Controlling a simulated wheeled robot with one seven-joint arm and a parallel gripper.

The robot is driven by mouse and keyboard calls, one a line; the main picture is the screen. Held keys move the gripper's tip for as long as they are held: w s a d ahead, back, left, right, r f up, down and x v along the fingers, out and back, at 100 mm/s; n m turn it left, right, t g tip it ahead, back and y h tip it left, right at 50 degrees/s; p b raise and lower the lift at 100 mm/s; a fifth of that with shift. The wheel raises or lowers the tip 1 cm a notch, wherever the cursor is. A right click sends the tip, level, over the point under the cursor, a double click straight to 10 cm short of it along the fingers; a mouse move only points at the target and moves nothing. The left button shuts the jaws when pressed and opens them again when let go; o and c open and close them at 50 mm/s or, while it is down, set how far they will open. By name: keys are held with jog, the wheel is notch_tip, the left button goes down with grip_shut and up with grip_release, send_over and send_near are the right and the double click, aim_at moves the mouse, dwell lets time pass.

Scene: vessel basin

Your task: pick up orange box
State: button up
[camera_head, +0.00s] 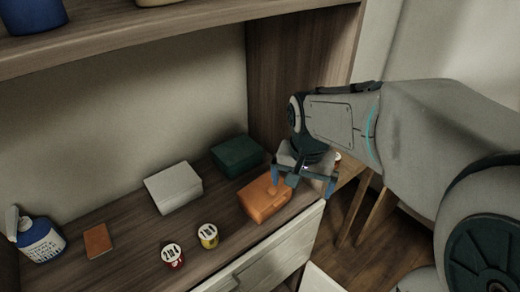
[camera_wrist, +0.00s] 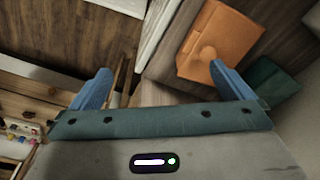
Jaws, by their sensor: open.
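The orange box (camera_head: 262,199) lies on the wooden cabinet top, near its right end and front edge. My gripper (camera_head: 303,181) is at the right side of the box in the head view, with one finger in front of the box's right part. In the wrist view the orange box (camera_wrist: 220,45) is at the upper right, past the tip of the right finger. My gripper (camera_wrist: 160,75) is open with nothing between its blue fingers. The cabinet front edge and floor show between them. I cannot tell whether a finger touches the box.
A dark green box (camera_head: 237,157) stands behind the orange box, and a white box (camera_head: 173,187) to the left. A blue bottle (camera_head: 40,238) and flat brown piece (camera_head: 98,241) are farther left. A shelf (camera_head: 190,30) hangs above.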

aim_at(265, 197)
jog(key=w+a+r+m+g+p, duration=0.15)
jog(key=w+a+m+p, duration=0.3)
jog(key=w, duration=0.45)
jog(key=shift+m, duration=0.45)
jog(key=f, duration=0.5)
jog(key=f+p, duration=0.1)
jog(key=f, duration=0.2)
jog(key=shift+w+d+f, duration=0.2)
jog(key=shift+w, duration=0.15)
jog(key=shift+s+a+f+p, duration=0.1)
jog(key=shift+f+p, duration=0.15)
jog(key=shift+f, duration=0.65)
jog(key=shift+w+a+f+p, duration=0.1)
jog(key=shift+f+p, duration=0.2)
jog(key=shift+f, duration=0.6)
jog(key=shift+s+a+f+p, duration=0.1)
jog(key=shift+f+p, duration=0.15)
jog(key=shift+f, duration=0.65)
jog(key=c, duration=0.9)
